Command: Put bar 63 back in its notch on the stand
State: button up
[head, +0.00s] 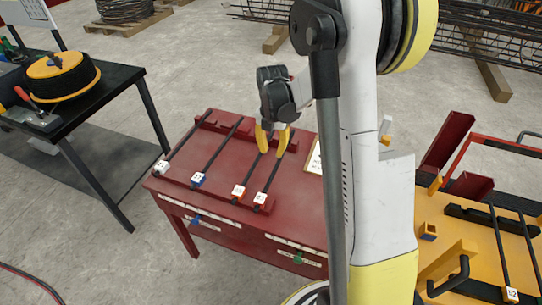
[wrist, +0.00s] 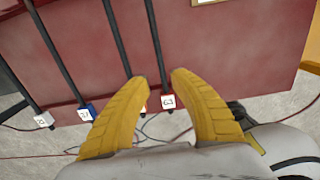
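Bar 63 (head: 269,179), dark with a red-and-white tag, lies on the red stand (head: 225,218) as the rightmost of several bars. Its tag end is at the front, and its far end is partly hidden by my gripper. In the wrist view bar 63 (wrist: 156,50) runs between my fingertips, with its tag (wrist: 168,101) just beyond them. My gripper (head: 272,146) is open above the far part of the bar, its yellow fingers apart (wrist: 159,76) with gaps showing beside the bar. I cannot tell how fully the bar sits in its notch.
A yellow table (head: 465,262) with bar 52 (head: 511,294) stands at right. A black table (head: 118,80) stands at left, with open floor between.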

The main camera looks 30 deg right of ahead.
jog(key=s+a+r+m+t, duration=0.1)
jog(key=s+a+r+m, duration=0.15)
jog(key=r+m, duration=0.2)
jog(key=s+a+r+m+t, duration=0.1)
jog(key=a+r+m, duration=0.2)
jog(key=r, duration=0.2)
jog(key=s+a+r+m+t, duration=0.5)
jog(key=s+a+m, duration=0.5)
jog(key=s+m, duration=0.4)
notch_tip(320, 180, up, 2)
jog(key=m, duration=0.4)
jog(key=shift+s+r, duration=0.15)
